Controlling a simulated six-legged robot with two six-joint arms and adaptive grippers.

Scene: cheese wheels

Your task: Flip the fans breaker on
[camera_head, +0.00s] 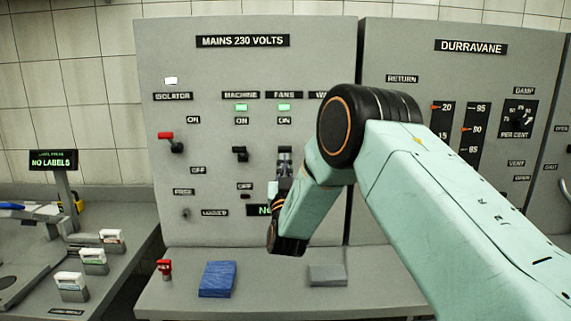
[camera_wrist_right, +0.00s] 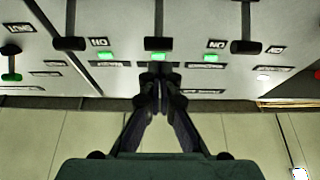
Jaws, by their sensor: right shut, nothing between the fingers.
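The fans breaker (camera_head: 284,152) is a dark lever on the grey mains panel (camera_head: 200,80), under the FANS label and a lit green lamp (camera_head: 284,107). It sits below the ON mark, and its lower part is hidden by my right gripper (camera_head: 283,172). That gripper is at the lever, with its fingers together and nothing between them. In the right wrist view the shut fingertips (camera_wrist_right: 158,88) point at the panel, in line with the middle green lamp (camera_wrist_right: 158,57) and dark lever (camera_wrist_right: 158,43). Whether they touch the lever I cannot tell. My left gripper is not in view.
The machine lever (camera_head: 240,153) stands close left of the fans breaker, and the red-handled isolator (camera_head: 171,141) farther left. My right arm covers the panel's right side. A blue pad (camera_head: 217,279), a grey block (camera_head: 327,275) and a red item (camera_head: 164,268) lie on the ledge below.

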